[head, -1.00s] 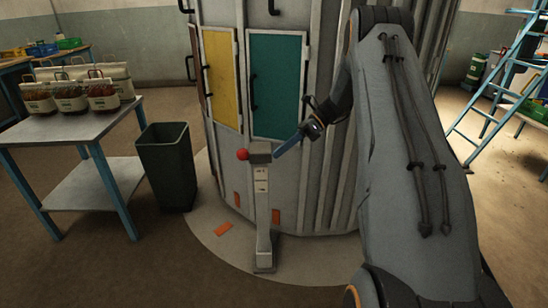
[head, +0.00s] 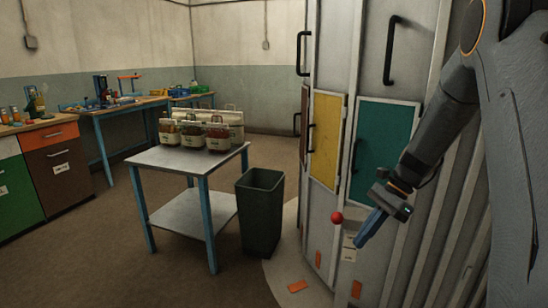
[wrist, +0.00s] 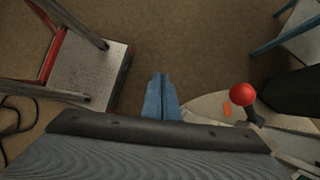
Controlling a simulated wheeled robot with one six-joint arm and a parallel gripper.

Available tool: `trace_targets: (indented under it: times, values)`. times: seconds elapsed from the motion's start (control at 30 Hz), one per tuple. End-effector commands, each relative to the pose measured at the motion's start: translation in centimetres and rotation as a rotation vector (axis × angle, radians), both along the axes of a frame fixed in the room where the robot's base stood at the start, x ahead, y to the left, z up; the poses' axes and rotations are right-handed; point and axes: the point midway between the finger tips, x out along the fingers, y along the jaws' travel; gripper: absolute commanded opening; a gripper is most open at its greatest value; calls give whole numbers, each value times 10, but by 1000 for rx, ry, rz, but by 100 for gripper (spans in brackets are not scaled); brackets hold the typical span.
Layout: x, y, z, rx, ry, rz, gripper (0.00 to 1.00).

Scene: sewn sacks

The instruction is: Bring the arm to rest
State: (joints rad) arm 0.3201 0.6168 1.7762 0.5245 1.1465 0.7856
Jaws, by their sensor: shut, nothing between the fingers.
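My gripper (head: 371,226) hangs at the right of the head view, in front of the grey silo-like cabinet, with its blue fingers pointing down and to the left. In the wrist view the two blue fingers (wrist: 160,97) lie side by side, shut with nothing between them. A red ball knob (head: 337,218) on a post is just left of the fingers in the head view. The same red knob (wrist: 242,94) shows right of the fingers in the wrist view, apart from them.
A yellow panel (head: 325,140) and a teal panel (head: 384,150) are on the cabinet. A dark bin (head: 260,212) and a metal table (head: 170,158) bearing several sacks stand left. In the wrist view a red-framed step (wrist: 88,75) is at left. Brown floor is open front left.

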Motion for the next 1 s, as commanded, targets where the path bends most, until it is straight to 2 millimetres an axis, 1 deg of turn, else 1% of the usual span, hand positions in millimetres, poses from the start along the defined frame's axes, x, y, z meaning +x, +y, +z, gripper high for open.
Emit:
trace_targets:
  times: [0.03, 0.17, 0.2, 0.4, 0.5, 0.6, 0.7, 0.8, 1.0]
  values:
    - [-20, 12, 9, -42, -45, 99, 0]
    - [-69, 30, 18, -143, -161, 371, 0]
    - [-85, 34, 20, -169, -196, 460, 0]
    - [-159, 49, 29, -282, -364, 911, 0]
    - [-189, 53, 30, -317, -431, 1107, 0]
    - [-210, 55, 30, -338, -480, 1252, 0]
    - [-222, 56, 30, -350, -508, 1338, 0]
    - [-226, 57, 29, -354, -519, 1374, 0]
    - [-226, 56, 29, -353, -519, 1376, 0]
